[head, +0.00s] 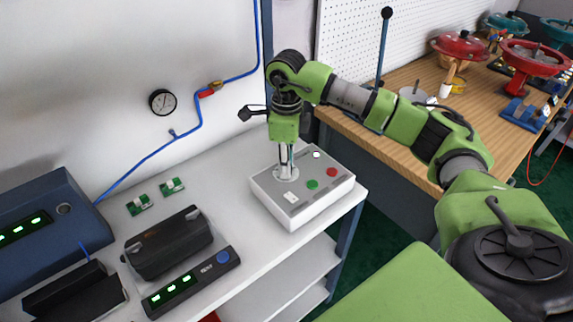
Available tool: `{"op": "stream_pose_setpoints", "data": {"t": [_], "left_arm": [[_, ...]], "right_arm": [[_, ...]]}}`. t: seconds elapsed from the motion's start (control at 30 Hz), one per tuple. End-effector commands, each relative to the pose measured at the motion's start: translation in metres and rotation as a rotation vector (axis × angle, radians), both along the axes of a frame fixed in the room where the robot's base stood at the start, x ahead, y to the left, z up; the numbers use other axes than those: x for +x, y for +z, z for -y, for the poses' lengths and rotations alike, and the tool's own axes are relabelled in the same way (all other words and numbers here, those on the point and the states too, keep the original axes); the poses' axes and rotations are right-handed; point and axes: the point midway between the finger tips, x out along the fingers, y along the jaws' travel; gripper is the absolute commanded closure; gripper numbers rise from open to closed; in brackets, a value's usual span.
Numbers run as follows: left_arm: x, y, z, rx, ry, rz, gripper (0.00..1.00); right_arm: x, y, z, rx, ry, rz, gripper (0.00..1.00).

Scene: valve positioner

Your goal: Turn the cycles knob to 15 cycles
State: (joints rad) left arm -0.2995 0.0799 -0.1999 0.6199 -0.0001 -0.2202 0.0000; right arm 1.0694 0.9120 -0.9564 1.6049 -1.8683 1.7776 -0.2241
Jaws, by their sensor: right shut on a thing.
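A light grey control box (325,205) sits near the right end of the white bench. Its top has a green button (313,184), a red button (330,171), a small lit white light (317,154) and a white switch or display (291,197). The cycles knob appears to be at the box's back left, on a round plate (286,174); my right gripper largely hides it. My right gripper (286,165) points straight down and is shut on that knob. The knob's setting cannot be read. My left gripper is not in view.
The white bench (240,225) also holds a dark device (168,243), a display unit (190,280), two green circuit boards (139,204) and a blue box (75,205). A gauge (162,102) and blue tubing are on the wall. A wooden bench (400,150) with valves stands right.

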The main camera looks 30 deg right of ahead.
Motion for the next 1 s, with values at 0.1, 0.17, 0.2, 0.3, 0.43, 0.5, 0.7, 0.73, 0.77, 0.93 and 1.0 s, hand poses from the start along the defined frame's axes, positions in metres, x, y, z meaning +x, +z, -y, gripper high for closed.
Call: {"op": "stream_pose_setpoints", "data": {"t": [0.1,0.17,0.2,0.3,0.43,0.5,0.7,0.73,0.77,0.93,1.0], "left_arm": [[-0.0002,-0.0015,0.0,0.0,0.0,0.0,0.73],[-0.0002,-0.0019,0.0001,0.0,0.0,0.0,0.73],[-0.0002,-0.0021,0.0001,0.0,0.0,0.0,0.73],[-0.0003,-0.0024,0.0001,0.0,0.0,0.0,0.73],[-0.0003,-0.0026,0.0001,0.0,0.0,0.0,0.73],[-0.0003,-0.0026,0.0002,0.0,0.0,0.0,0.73],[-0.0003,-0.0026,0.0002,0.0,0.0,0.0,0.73],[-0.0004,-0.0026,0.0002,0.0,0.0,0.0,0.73],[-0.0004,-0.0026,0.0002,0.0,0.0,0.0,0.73],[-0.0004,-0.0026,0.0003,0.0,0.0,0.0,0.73],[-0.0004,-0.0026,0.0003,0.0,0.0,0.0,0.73]], "right_arm": [[0.0008,0.0009,0.0008,-0.001,-0.059,0.004,1.0],[0.0008,0.001,0.0008,-0.001,-0.082,0.004,1.0],[0.0009,0.0011,0.0007,-0.001,-0.094,0.004,1.0],[0.0009,0.0013,0.0007,-0.001,-0.119,0.004,1.0],[0.0009,0.0015,0.0007,-0.001,-0.136,0.003,1.0],[0.0009,0.0015,0.0006,-0.001,-0.14,0.003,1.0],[0.0009,0.0017,0.0006,-0.001,-0.141,0.005,1.0],[0.001,0.0017,0.0006,-0.001,-0.141,0.005,1.0],[0.001,0.0017,0.0006,-0.001,-0.141,0.005,1.0],[0.0009,0.0016,0.0005,0.0,-0.14,0.004,0.63],[0.0007,0.0013,0.0004,-0.001,-0.14,0.003,0.63]]}}
